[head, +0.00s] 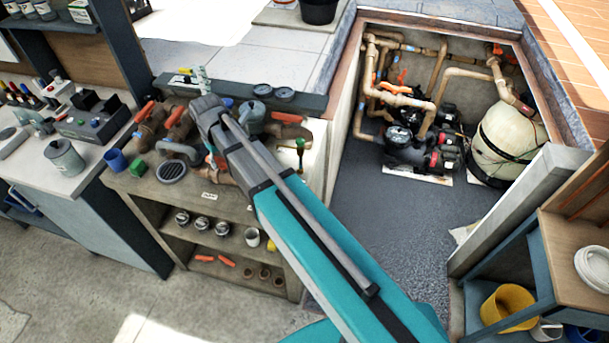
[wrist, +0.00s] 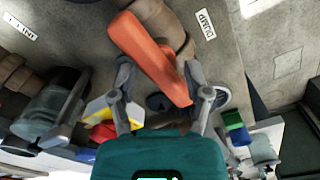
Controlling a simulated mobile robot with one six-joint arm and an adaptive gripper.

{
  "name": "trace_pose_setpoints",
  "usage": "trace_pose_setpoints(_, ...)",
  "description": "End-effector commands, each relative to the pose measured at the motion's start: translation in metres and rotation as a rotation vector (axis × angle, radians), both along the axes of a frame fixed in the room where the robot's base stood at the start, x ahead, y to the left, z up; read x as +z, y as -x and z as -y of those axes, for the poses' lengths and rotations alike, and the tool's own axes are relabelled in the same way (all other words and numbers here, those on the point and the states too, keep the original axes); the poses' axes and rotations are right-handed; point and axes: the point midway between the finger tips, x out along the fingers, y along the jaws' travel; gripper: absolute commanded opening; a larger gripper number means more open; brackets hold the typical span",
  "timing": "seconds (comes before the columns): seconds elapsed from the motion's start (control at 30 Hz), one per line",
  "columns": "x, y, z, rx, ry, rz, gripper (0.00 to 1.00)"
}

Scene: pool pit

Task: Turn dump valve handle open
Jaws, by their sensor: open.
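The dump valve's orange handle (wrist: 150,55) runs diagonally across the upper middle of the wrist view, on a brown pipe body (wrist: 160,16). A white DUMP label (wrist: 206,24) lies beside it. My gripper (wrist: 158,70) is open, with one finger on each side of the handle's lower part. The right finger is close to the handle's lower end; I cannot tell whether they touch. In the head view my arm covers most of the valve and gripper, and only a bit of orange handle (head: 212,157) shows beside the arm.
Other valves with orange handles (head: 145,112) and grey fittings crowd the bench top. Shelves below hold small parts. A pit with pipes, pumps and a tank (head: 508,135) lies to the right.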

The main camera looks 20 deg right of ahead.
Motion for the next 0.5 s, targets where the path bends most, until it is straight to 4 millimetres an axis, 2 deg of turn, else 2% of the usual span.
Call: trace_pose_setpoints(0.5, 0.0000, 0.0000, 0.0001, -0.339, 0.000, 0.000, 0.63)
